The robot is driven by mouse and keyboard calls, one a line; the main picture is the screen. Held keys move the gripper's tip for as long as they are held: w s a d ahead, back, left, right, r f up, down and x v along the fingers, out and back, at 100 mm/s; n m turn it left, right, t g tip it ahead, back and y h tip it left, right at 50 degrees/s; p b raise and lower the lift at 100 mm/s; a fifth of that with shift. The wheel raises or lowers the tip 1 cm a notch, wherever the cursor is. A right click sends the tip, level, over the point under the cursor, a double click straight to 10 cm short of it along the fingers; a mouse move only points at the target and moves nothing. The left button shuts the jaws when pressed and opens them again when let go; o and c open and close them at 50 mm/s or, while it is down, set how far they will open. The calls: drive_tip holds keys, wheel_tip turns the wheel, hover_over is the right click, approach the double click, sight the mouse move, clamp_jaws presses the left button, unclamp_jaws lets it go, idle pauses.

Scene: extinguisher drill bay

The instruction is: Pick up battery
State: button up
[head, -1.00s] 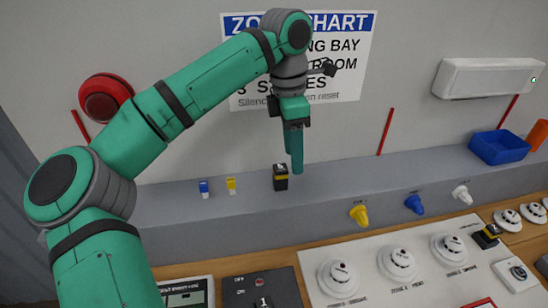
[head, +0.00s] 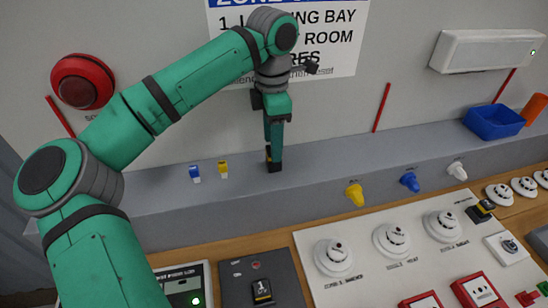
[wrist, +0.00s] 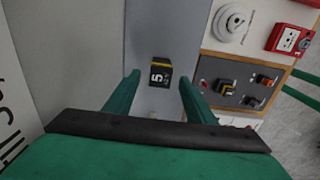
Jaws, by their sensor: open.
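The battery (wrist: 161,73) is a small black block with a yellow band and a white "5". It stands on the grey ledge (head: 330,165), and in the head view the battery (head: 274,167) is partly hidden by my gripper (head: 273,156). My gripper is open and directly above the battery. In the wrist view its two green fingers (wrist: 159,78) are on either side of the battery, with a visible gap on each side. Whether the fingertips reach down past its top cannot be told.
Small blue (head: 195,173) and yellow (head: 223,169) tags stand left on the ledge. A blue bin (head: 493,122) is far right. Similar blocks sit on a dark panel (head: 262,291) and on the detector board (head: 481,212). The wall rises close behind the ledge.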

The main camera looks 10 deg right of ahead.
wheel_tip(320, 180, down, 4)
drive_tip(key=shift+w+r, duration=0.1)
drive_tip(key=shift+r, duration=0.1)
drive_tip(key=shift+c, duration=0.6)
clamp_jaws()
drive_tip(key=shift+r, duration=0.1)
